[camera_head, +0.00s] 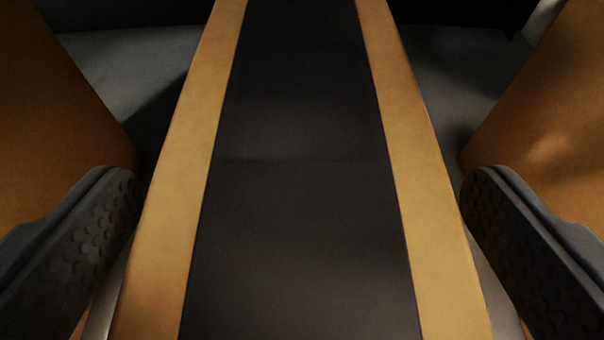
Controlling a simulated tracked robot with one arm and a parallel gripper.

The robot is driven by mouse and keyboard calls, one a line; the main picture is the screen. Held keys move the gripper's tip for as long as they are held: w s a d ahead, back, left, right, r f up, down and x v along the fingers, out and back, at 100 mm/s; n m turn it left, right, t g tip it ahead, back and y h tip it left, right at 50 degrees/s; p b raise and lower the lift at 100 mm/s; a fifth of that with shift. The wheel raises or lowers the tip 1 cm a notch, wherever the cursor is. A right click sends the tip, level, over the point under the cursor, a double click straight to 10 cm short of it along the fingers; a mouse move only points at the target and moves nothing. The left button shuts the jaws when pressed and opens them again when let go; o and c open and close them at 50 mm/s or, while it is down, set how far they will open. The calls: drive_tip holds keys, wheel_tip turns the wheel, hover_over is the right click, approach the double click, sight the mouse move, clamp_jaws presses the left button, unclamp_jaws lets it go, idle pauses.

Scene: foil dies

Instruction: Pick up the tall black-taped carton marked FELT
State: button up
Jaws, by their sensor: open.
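A tan carton (172,200) with a wide black tape strip (305,180) down its middle fills the centre of the view. It runs from the top edge to the bottom edge. No marking shows on it in this frame, so I cannot read FELT. My gripper (302,205) is open, with one dark studded finger pad on each side of the carton. A narrow gap shows between the left pad and the carton, and another between the right pad and the carton. The carton's base and lower sides are hidden.
Grey floor or shelf (130,65) shows in the gaps, and the far background is dark.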

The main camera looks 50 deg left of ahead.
drive_tip(key=c, duration=2)
drive_tip(key=shift+r, duration=0.15)
